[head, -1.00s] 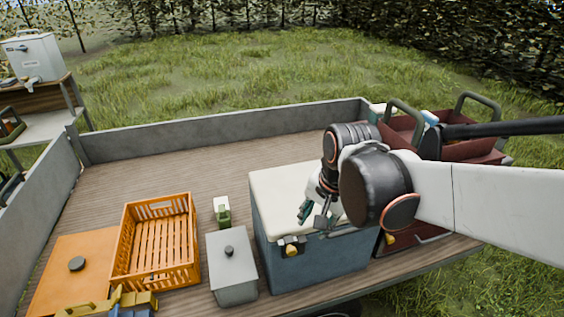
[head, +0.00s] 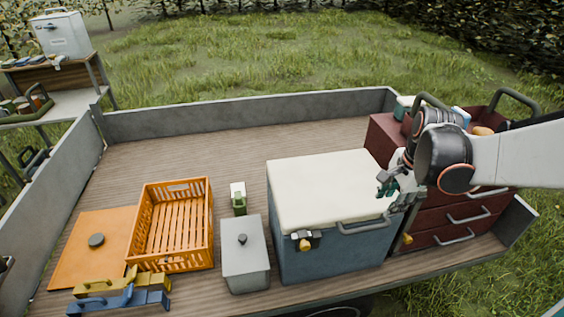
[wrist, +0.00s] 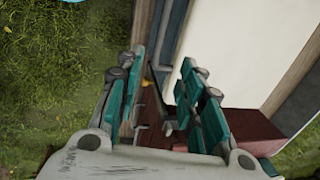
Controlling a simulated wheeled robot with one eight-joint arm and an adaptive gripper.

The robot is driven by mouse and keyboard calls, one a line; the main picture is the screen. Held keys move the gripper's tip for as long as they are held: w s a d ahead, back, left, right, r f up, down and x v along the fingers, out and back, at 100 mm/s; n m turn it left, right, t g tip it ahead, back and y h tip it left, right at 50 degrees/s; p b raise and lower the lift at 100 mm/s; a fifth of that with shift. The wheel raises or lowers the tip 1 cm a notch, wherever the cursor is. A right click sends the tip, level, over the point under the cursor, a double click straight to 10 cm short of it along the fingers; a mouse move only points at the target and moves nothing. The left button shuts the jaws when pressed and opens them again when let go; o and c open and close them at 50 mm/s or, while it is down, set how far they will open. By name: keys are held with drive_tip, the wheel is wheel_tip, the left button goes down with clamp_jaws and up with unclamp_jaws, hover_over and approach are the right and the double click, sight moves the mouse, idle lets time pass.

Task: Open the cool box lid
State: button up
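The cool box (head: 330,255) has a blue-grey body and a cream lid (head: 325,180), which lies flat and shut on it. My gripper (head: 390,188) is at the lid's right edge, behind and right of the handle. In the wrist view my gripper (wrist: 168,85) has its teal fingers spread with nothing held between them. The cream lid (wrist: 235,55) shows beyond the right fingers. Whether the gripper touches the lid is unclear.
A dark red drawer chest (head: 465,218) stands close on the right of the cool box. A grey lidded box (head: 246,262), a small green-and-white item (head: 239,200) and an orange crate (head: 142,232) are to the left. The trailer bed (head: 250,140) behind is clear.

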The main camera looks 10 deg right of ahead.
sight(373, 227)
drive_tip(key=f+b, duration=0.1)
drive_tip(key=f, duration=0.3)
drive_tip(key=w+f+b, duration=0.1)
drive_tip(key=f, duration=0.3)
drive_tip(key=w+f+b, duration=0.1)
drive_tip(key=f+b, duration=0.1)
drive_tip(key=f, duration=0.3)
drive_tip(key=shift+w+a, duration=0.2)
drive_tip(key=shift+w, duration=0.05)
clamp_jaws()
